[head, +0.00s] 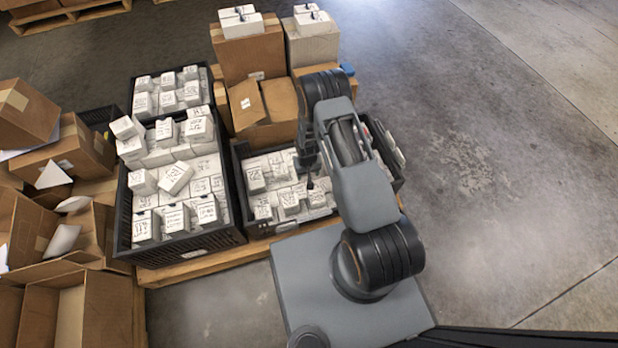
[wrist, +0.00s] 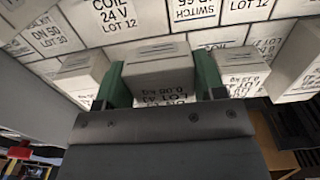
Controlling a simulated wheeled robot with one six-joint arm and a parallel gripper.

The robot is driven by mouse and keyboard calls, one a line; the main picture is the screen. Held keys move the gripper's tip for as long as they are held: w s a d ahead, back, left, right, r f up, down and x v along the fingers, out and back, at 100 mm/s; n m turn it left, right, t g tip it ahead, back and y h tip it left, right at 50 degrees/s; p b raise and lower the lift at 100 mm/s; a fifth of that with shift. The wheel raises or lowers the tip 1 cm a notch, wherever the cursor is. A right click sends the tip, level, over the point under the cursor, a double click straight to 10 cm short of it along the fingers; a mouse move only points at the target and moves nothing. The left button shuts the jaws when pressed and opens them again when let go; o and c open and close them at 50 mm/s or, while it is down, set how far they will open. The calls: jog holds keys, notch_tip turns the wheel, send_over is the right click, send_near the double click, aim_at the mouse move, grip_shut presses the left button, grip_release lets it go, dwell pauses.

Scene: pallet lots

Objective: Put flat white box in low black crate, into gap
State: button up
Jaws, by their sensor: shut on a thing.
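My gripper (wrist: 162,75) is shut on a white box (wrist: 157,62) with black print, one green finger on each side of it. Other printed white boxes lie close around and beneath it in the wrist view. In the head view my gripper (head: 308,162) is over the low black crate (head: 262,231), which holds many white boxes. My arm covers the right part of this crate. I cannot make out the held box in the head view, and the gap is not clearly visible in either view.
A fuller black crate (head: 186,247) of white boxes stands to the left, with another behind it. Brown cartons (head: 252,52) rise behind the low crate. Open cartons (head: 78,225) crowd the far left. Bare floor (head: 490,150) lies to the right.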

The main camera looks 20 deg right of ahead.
jog(key=shift+w+d+f, duration=0.25)
jog(key=shift+w+f, duration=0.05)
jog(key=shift+f, duration=0.2)
jog(key=shift+w+d+f+b, duration=0.1)
jog(key=shift+f+b, duration=0.35)
jog(key=shift+f, duration=0.45)
jog(key=shift+w+d+f+b, duration=0.1)
jog(key=shift+f+b, duration=0.3)
jog(key=shift+f, duration=0.45)
jog(key=shift+f, duration=0.15)
jog(key=o, duration=0.9)
jog(key=shift+o, duration=0.2)
